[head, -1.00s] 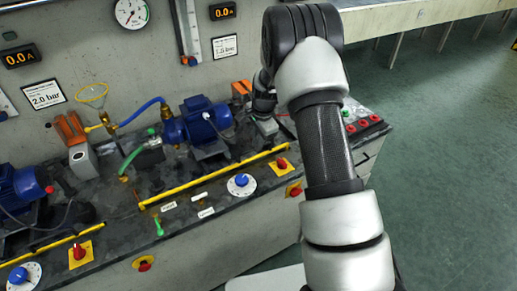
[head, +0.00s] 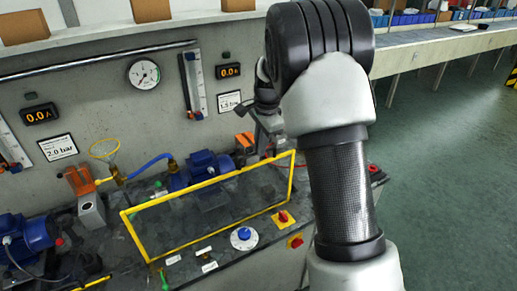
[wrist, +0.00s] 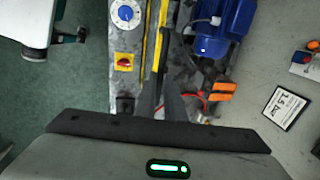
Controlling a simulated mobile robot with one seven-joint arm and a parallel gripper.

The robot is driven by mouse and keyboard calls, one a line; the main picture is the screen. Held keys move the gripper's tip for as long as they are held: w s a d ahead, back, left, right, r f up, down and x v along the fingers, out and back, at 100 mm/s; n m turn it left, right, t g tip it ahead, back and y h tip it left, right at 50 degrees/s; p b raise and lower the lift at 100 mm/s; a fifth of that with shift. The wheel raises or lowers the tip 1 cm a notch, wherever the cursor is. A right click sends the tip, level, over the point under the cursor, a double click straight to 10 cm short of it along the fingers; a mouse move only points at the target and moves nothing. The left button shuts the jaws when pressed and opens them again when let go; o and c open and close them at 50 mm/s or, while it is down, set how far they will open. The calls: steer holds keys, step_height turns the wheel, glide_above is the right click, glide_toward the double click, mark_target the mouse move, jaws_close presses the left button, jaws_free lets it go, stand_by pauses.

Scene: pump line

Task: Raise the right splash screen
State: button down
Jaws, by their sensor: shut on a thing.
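The right splash screen (head: 220,178) is a clear panel in a yellow frame. In the head view it stands up from the bench, its upper bar well above its lower bar. I cannot tell its exact angle. My gripper (wrist: 160,75) is shut on the screen's upper bar near its right end. In the wrist view the two dark fingers meet at the yellow frame (wrist: 151,45). In the head view my gripper is small and partly hidden beside my arm, so its fingertips are unclear.
A blue pump (head: 203,168) stands behind the screen. A blue-white dial (head: 244,237) and a red-yellow switch (head: 283,217) are in front. A gauge (head: 143,73) and tubes hang on the wall. Open floor (head: 440,190) lies right.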

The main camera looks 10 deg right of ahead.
steer(key=shift+w+r, duration=0.15)
steer(key=shift+r, duration=0.3)
steer(key=c, duration=1.8)
jaws_free()
steer(key=shift+r, duration=0.15)
steer(key=shift+c, duration=0.2)
steer(key=s+r, duration=0.1)
steer(key=r, duration=0.7)
steer(key=s+d+r, duration=0.1)
steer(key=s+r, duration=0.1)
steer(key=r, duration=0.6)
steer(key=shift+s+r, duration=0.25)
steer(key=shift+r, duration=0.15)
